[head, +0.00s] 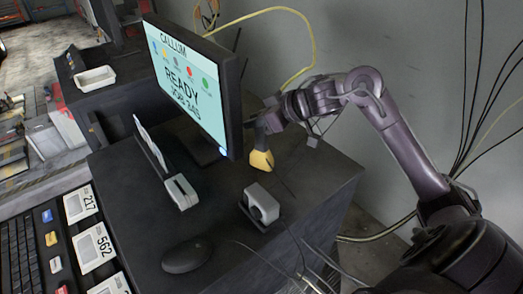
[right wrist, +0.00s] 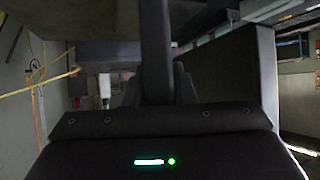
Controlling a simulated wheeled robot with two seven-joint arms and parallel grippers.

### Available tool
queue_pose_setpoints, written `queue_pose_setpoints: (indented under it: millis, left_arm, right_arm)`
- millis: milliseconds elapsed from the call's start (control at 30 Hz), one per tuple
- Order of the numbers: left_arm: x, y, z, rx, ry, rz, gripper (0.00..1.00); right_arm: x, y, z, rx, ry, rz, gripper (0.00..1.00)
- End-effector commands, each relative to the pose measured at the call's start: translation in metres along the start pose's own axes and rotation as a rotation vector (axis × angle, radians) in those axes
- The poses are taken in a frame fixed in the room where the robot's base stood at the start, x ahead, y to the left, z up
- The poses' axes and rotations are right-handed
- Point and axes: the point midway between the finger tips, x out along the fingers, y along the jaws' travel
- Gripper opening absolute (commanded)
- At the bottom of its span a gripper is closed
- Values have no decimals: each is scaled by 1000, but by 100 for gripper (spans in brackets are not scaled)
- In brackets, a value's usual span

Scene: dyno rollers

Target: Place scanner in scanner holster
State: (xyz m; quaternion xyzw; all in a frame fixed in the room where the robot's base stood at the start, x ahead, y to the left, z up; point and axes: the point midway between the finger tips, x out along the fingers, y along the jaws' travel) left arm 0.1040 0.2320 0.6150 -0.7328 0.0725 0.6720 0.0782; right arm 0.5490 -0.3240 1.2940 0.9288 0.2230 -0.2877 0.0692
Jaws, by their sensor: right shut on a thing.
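My right gripper (head: 268,119) reaches in from the right, behind and to the right of the monitor. It is shut on the scanner (head: 261,159), which has a yellow head and a dark body and hangs with its yellow end downward above the dark desk top. The grey scanner holster (head: 262,204) stands on the desk, nearer the camera and below the scanner, with a round opening. The scanner and holster are apart. In the right wrist view, a dark upright shape fills the middle; I cannot tell which part it is. My left gripper is not in view.
The monitor (head: 188,85) stands close to the left of the scanner. A black mouse (head: 187,256), a grey-and-white device (head: 181,191) and number cards (head: 93,247) lie to the left. Cables run along the wall at right. The desk (head: 218,232) around the holster is mostly clear.

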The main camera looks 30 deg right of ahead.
Motion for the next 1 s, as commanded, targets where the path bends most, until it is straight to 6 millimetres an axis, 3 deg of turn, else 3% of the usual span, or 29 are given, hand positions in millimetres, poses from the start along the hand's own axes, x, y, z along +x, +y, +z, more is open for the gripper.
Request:
queue_pose_setpoints:
  millis: [567, 767, 1000]
  left_arm:
    - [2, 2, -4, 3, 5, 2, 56]
    - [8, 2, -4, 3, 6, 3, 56]
    - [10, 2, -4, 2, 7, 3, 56]
  right_arm:
    - [-4, 1, -7, -2, 5, 2, 0]
    - [-20, 1, -30, -7, 8, 6, 0]
    - [-55, 2, -79, -5, 9, 7, 0]
